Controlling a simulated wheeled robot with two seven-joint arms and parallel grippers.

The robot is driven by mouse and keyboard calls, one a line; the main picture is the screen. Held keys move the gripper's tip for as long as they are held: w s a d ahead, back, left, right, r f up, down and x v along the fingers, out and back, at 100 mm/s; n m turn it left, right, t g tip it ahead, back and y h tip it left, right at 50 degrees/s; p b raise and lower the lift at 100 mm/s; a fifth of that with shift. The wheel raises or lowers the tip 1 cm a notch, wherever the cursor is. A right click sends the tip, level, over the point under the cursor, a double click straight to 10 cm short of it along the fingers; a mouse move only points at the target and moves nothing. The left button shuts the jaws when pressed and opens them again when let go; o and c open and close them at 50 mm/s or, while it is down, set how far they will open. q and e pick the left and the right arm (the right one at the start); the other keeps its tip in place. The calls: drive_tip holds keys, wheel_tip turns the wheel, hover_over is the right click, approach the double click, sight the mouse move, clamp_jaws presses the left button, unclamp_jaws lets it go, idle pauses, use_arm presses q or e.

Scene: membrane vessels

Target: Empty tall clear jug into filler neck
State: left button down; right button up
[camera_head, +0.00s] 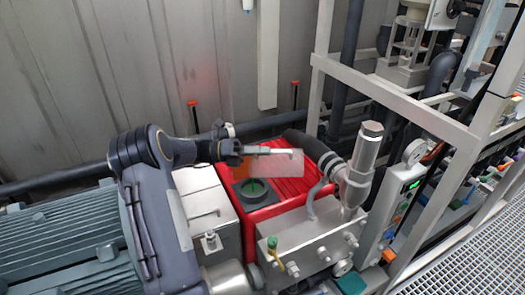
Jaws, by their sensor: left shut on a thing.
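My left gripper (286,153) reaches in from the left over the red machine housing. It is shut on the tall clear jug (280,166), a faint see-through shape that is hard to make out against the red. The jug seems to be tipped well over on its side, above the housing; its exact angle and any contents cannot be told. The filler neck (254,189) is a dark square collar with a green-lit opening, just below and left of the jug. The jug's mouth cannot be made out clearly. My right gripper is not in view.
The red ribbed housing (285,190) surrounds the neck. A steel block with fittings (315,235) stands in front, and a metal cylinder with a black hose (362,160) rises to the right. A grey finned motor (60,235) fills the lower left. A frame stands at right.

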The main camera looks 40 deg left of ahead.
use_arm(q)
drive_tip(key=shift+a, duration=0.1)
idle(0.3)
drive_tip(key=shift+s+a+r+t+h+p, duration=0.2)
drive_tip(key=shift+s+a+t+h+p, duration=0.15)
drive_tip(key=shift+s+a+t+h, duration=0.35)
drive_tip(key=shift+w+a, duration=0.1)
drive_tip(key=shift+w, duration=0.05)
idle(1.6)
